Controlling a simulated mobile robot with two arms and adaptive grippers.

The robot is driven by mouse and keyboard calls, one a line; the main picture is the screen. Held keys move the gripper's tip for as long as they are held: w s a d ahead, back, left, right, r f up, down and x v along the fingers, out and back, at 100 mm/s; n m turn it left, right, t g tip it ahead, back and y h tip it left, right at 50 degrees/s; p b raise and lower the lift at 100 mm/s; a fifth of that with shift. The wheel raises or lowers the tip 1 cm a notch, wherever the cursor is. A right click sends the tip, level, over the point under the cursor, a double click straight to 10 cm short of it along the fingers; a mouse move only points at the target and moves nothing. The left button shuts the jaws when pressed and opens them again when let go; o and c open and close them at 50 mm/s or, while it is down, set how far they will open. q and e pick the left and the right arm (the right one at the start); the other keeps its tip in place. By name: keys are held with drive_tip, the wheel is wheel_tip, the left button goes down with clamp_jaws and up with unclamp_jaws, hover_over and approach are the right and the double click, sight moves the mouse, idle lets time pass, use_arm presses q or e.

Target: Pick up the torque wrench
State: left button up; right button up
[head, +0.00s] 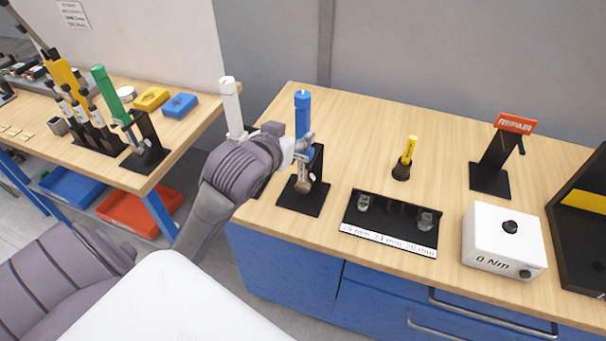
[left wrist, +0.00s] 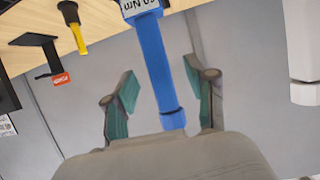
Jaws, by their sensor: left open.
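A torque wrench with a blue handle (head: 302,112) stands upright in a black stand (head: 318,195) on the wooden bench. My left gripper (head: 300,146) is at this wrench and open. In the left wrist view the blue handle (left wrist: 157,65) lies between the two spread green-padded fingers of the left gripper (left wrist: 160,88), with gaps on both sides. A label ending in "Nm" shows on the wrench there. A similar wrench with a white handle (head: 231,104) stands just left, its lower part hidden by my arm. A green-handled wrench (head: 106,88) stands on the left bench. My right gripper is out of view.
Right of the blue wrench are a black socket tray (head: 378,226), a yellow-handled tool (head: 408,152), a red "REPAIR" sign (head: 515,123) and a white "0 Nm" box (head: 503,243). The bench top (head: 440,125) behind them is clear.

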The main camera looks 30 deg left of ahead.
sight(300, 135)
use_arm(q)
drive_tip(key=shift+w+a+f+p, duration=0.1)
drive_tip(key=shift+w+f+p, duration=0.1)
drive_tip(key=shift+w+f, duration=0.45)
drive_tip(key=shift+w+a+f+p, duration=0.1)
drive_tip(key=shift+w+f+p, duration=0.1)
drive_tip(key=shift+w+f, duration=0.45)
drive_tip(key=shift+w+a+f+p, duration=0.1)
drive_tip(key=shift+w+f+p, duration=0.2)
drive_tip(key=shift+w, duration=0.65)
drive_tip(key=shift+s, duration=0.1)
clamp_jaws()
drive_tip(key=shift+r, duration=0.15)
